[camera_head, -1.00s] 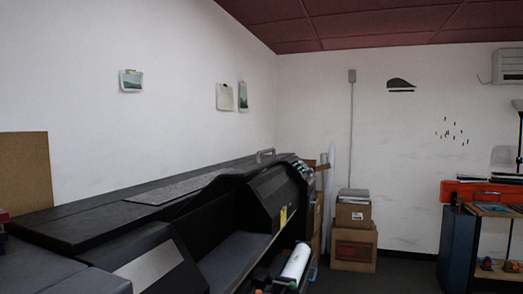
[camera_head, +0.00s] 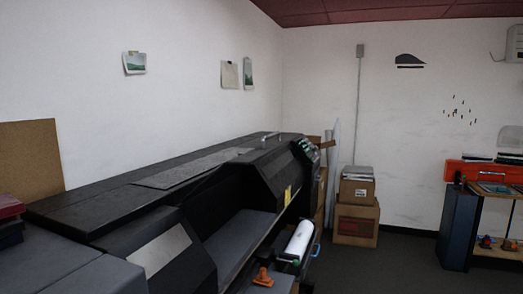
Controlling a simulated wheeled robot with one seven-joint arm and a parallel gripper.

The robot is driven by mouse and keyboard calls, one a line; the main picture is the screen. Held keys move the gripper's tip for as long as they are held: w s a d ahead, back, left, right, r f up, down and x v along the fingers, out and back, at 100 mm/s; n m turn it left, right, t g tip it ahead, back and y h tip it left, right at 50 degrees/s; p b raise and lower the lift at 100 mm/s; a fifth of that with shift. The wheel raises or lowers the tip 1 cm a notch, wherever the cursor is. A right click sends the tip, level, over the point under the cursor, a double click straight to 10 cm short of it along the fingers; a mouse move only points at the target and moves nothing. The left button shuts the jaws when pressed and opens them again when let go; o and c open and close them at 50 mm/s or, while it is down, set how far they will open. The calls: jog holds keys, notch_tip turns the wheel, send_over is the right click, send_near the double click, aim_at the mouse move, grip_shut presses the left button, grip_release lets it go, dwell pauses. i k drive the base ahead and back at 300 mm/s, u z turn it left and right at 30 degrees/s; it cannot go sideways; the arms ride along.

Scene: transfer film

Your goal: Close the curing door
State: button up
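A long black printing machine (camera_head: 150,184) runs along the left wall. A raised, hood-like front section (camera_head: 262,176) with a sloped dark panel stands near its far end. A silver handle (camera_head: 269,136) rises from the top behind it. I cannot tell which part is the curing door or how far it is open. A grey shelf-like surface (camera_head: 243,230) shows below the hood. A white roll (camera_head: 299,241) sits at the machine's front. My gripper is not in view.
Stacked cardboard boxes (camera_head: 356,224) stand by the far wall. A blue cabinet (camera_head: 458,228) and wooden shelf unit (camera_head: 494,218) stand at the right. The dark floor (camera_head: 385,265) between machine and cabinet is clear. An orange object (camera_head: 263,277) is near the roll.

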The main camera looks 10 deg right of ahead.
aim_at(230, 168)
jog(key=k, duration=0.5)
jog(key=z, duration=1.3)
jog(key=i, duration=2.3)
jog(key=u, duration=3.7)
